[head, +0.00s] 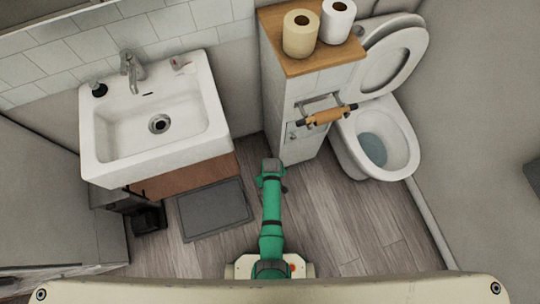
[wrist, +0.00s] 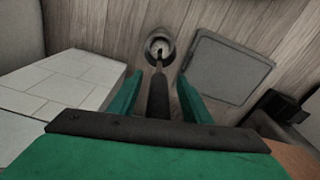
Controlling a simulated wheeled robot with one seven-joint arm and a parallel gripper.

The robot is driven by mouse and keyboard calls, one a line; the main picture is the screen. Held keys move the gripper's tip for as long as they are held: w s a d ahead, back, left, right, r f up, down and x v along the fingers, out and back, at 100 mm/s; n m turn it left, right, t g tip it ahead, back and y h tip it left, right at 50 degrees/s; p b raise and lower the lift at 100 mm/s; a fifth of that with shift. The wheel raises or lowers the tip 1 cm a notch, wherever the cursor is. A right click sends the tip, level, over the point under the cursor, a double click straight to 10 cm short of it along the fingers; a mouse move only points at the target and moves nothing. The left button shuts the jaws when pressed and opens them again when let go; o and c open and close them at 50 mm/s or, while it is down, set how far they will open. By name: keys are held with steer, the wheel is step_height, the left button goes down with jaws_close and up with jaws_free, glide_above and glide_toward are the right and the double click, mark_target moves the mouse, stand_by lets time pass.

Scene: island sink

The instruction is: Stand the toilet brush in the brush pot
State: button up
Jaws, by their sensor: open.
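In the wrist view, a round grey pot (wrist: 153,50), the brush pot, stands on the wood floor. The toilet brush (wrist: 158,95) shows as a thick dark handle with a thin rod running down into the pot's mouth; its head is hidden. My gripper (wrist: 160,76) is open, with its green fingers on either side of the handle and gaps showing on both sides. In the head view, my gripper (head: 271,168) is low in front of the cabinet, and I cannot make out the brush or pot there.
A grey mat (head: 214,209) lies left of my gripper. The white cabinet (head: 300,110) is close behind it, and the toilet (head: 378,145) is to the right. A sink (head: 157,120) is at the left, with a black bin (head: 148,217) below. Floor is clear at the right.

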step_height(320, 180, up, 11)
steer(key=shift+s+d+f, duration=0.2)
steer(key=shift+s, duration=0.15)
stand_by(0.3)
steer(key=shift+s, duration=0.1)
steer(key=shift+d, duration=0.1)
steer(key=shift+s, duration=0.1)
stand_by(0.5)
